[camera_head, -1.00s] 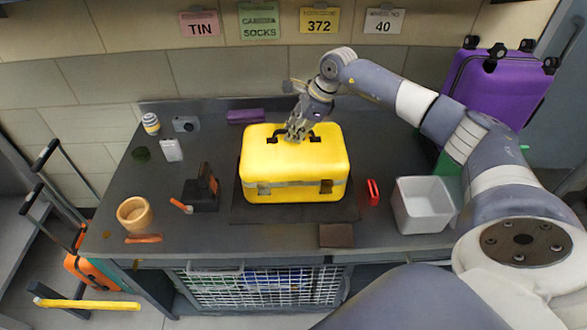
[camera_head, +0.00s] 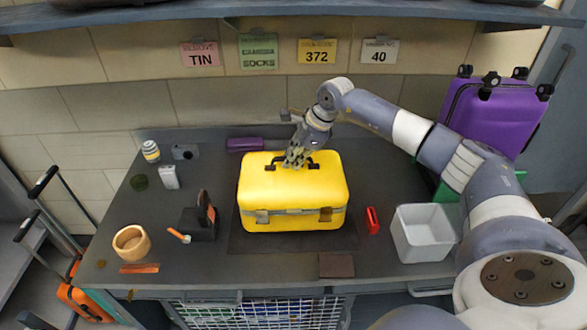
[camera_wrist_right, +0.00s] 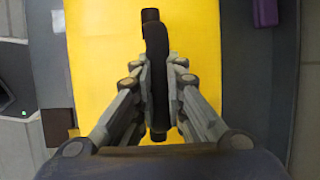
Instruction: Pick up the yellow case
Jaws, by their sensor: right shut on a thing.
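The yellow case (camera_head: 293,190) stands on a dark mat (camera_head: 345,238) in the middle of the table, its two latches facing me. Its black handle (camera_wrist_right: 156,70) runs along the top. My right gripper (camera_head: 296,158) is at the top of the case, with its fingers shut on the handle. In the right wrist view the gripper (camera_wrist_right: 157,90) has one finger on each side of the handle, over the yellow lid (camera_wrist_right: 225,60). I cannot tell whether the case is clear of the mat. My left gripper is not in view.
Right of the case are a red item (camera_head: 372,221) and a white bin (camera_head: 424,237). Left are a black holder (camera_head: 200,220) and a wooden bowl (camera_head: 130,241). A purple item (camera_head: 244,144) lies behind. A purple suitcase (camera_head: 490,115) stands at the back right. A shelf (camera_head: 250,12) is overhead.

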